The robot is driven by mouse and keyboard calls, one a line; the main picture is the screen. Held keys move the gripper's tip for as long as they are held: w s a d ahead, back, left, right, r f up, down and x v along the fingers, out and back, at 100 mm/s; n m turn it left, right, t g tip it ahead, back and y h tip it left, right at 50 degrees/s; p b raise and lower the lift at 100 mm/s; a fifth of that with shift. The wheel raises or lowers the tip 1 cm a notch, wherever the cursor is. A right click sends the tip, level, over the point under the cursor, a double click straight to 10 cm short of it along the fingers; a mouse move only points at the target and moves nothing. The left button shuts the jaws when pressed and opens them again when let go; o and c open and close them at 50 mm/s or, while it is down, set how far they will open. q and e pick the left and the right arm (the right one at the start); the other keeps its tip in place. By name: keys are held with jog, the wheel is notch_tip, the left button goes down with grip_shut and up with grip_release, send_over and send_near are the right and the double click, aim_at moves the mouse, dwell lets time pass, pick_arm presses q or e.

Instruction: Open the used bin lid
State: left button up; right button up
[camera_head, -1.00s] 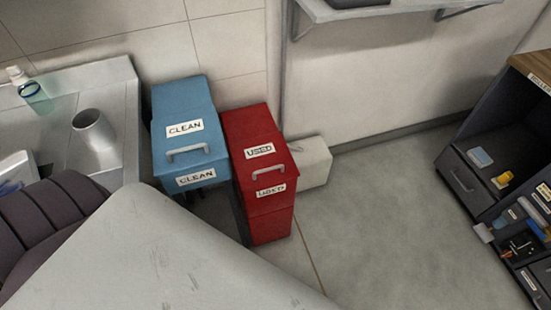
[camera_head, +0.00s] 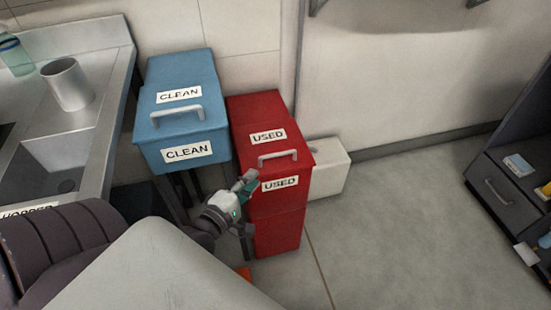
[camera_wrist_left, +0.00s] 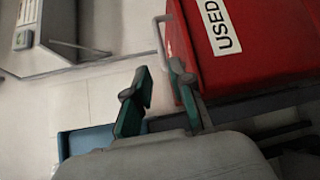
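The red used bin (camera_head: 275,230) stands on the floor with its lid (camera_head: 262,112) shut. The lid carries a USED label and a grey bar handle (camera_head: 278,158) at its front edge; a second USED label is on the front. My left gripper (camera_head: 250,182) is at the bin's front left, just below and left of the handle. In the left wrist view, its two green-padded fingers (camera_wrist_left: 160,82) are apart with nothing between them. The handle (camera_wrist_left: 159,35) shows there just beyond the fingertips, beside the red bin (camera_wrist_left: 245,45). My right gripper is not in view.
The blue clean bin (camera_head: 180,121) stands close on the left, its lid shut. A white box (camera_head: 328,167) is against the wall at right. A metal sink counter (camera_head: 105,110) with a steel cup (camera_head: 68,84) is far left.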

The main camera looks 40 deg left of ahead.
aim_at(276, 155)
pick_arm(q)
jog(key=w, duration=0.3)
jog(key=w+f+b, duration=0.1)
jog(key=w, duration=0.7)
jog(key=shift+a+f, duration=0.3)
jog(key=shift+a, duration=0.1)
jog(key=shift+w+b, duration=0.3)
jog(key=shift+w, duration=0.3)
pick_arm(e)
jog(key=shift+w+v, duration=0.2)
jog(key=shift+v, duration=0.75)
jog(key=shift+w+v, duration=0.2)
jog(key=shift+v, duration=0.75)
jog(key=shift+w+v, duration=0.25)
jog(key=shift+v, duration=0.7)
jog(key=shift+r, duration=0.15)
pick_arm(q)
grip_shut()
